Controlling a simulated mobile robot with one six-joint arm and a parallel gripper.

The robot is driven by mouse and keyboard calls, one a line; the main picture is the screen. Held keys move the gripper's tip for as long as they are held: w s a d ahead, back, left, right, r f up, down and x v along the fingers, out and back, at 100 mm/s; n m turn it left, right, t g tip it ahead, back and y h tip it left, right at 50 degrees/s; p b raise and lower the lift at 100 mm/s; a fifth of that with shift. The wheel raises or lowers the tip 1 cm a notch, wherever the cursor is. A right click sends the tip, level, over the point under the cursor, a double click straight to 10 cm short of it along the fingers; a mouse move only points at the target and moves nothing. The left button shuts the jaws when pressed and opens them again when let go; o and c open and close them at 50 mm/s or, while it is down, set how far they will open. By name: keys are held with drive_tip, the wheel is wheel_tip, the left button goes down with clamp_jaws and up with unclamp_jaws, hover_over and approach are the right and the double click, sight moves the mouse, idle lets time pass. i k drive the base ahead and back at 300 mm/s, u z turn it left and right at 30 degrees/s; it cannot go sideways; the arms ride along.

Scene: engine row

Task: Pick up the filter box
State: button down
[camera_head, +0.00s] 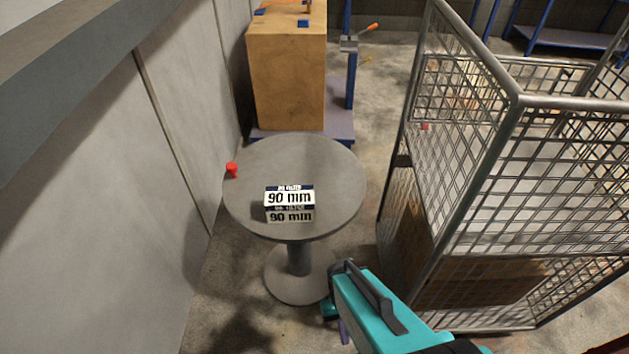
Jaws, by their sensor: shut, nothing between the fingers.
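The filter box (289,204) is a small white box with dark bands and "90 mm" printed on its top and front. It rests on the round grey table (338,175), a little in front of the middle of the top. Nothing touches or covers it.
A small red object (232,170) stands at the table's left edge. A grey wall (110,190) runs along the left. A wire mesh cage (520,200) stands close on the right. A cart with a large wooden block (287,80) is behind the table.

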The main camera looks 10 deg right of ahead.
sight(296, 203)
drive_tip(key=k, duration=0.9)
drive_tip(key=u, duration=0.15)
drive_tip(key=i, duration=1.35)
drive_tip(key=z, duration=0.05)
